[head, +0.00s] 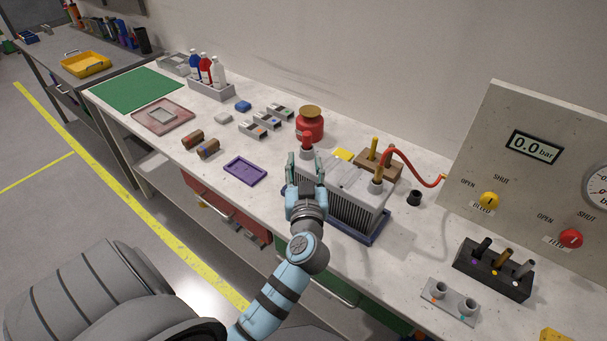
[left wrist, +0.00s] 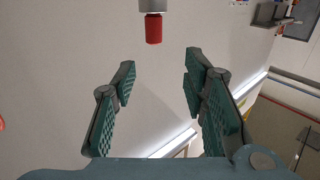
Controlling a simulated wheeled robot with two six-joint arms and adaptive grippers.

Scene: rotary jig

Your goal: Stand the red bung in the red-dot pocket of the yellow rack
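The red bung (head: 307,138) stands on a grey port at the left end of the grey finned unit (head: 352,200). In the left wrist view the red bung (left wrist: 153,28) shows near the top edge, against the pale end of the port. My left gripper (head: 306,168) is open and empty beside the unit, with its fingers (left wrist: 157,85) apart and the bung beyond their tips. A yellow piece (head: 556,335) is cut off at the bottom right edge; I cannot tell if it is the yellow rack. No red-dot pocket is visible. My right gripper is not in view.
A red pot (head: 310,126) with a brown lid stands behind the bung. A red hose (head: 412,167) arches from the unit's right port. A black rack (head: 493,270) with several plugs and a grey two-pocket rack (head: 450,301) stand right. A purple tray (head: 245,171) lies left.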

